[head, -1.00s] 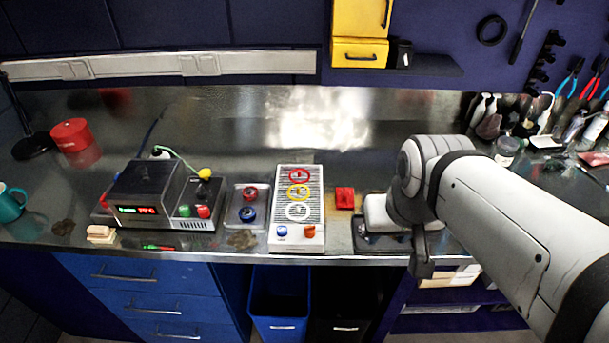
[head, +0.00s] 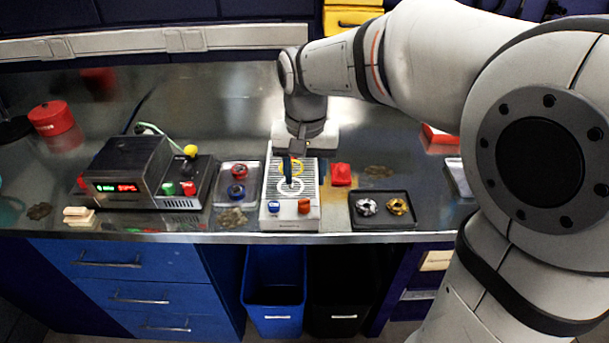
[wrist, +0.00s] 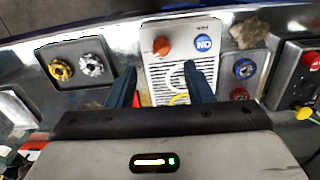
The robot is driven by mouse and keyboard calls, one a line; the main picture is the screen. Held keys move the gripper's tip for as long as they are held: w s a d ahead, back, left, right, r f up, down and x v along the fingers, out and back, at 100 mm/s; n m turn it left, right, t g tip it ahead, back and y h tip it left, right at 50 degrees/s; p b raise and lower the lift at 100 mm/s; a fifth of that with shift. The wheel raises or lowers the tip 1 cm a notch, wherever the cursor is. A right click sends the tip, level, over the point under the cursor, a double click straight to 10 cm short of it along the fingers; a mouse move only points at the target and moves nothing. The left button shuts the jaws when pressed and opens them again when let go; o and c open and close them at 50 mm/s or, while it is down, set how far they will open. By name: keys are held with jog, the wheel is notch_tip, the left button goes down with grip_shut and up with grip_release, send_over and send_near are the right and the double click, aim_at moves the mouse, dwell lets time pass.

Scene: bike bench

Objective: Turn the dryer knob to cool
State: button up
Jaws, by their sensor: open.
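A white unit with a slatted top, which I take for the dryer (head: 268,220), stands at the bench's front edge. A blue knob (head: 274,206) and an orange knob (head: 304,206) sit at its front. In the wrist view the blue knob (wrist: 203,43) bears white lettering, and the orange knob (wrist: 161,46) is beside it. My gripper (head: 290,172) is above the slats, pointing down, behind the knobs. In the wrist view my gripper (wrist: 158,75) is open, its fingers apart and empty. A yellow ring (head: 297,167) and a white ring (head: 292,187) lie on the slats, partly hidden.
Left of the dryer is a tray (head: 222,194) with a red and a blue piece, then a dark box with a display (head: 125,175). To the right are a red block (head: 341,175) and a black tray (head: 383,223) with silver and gold rings.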

aim_at(304, 200)
notch_tip(304, 200, down, 8)
jog(key=shift+a+r, duration=0.1)
dwell(0.4)
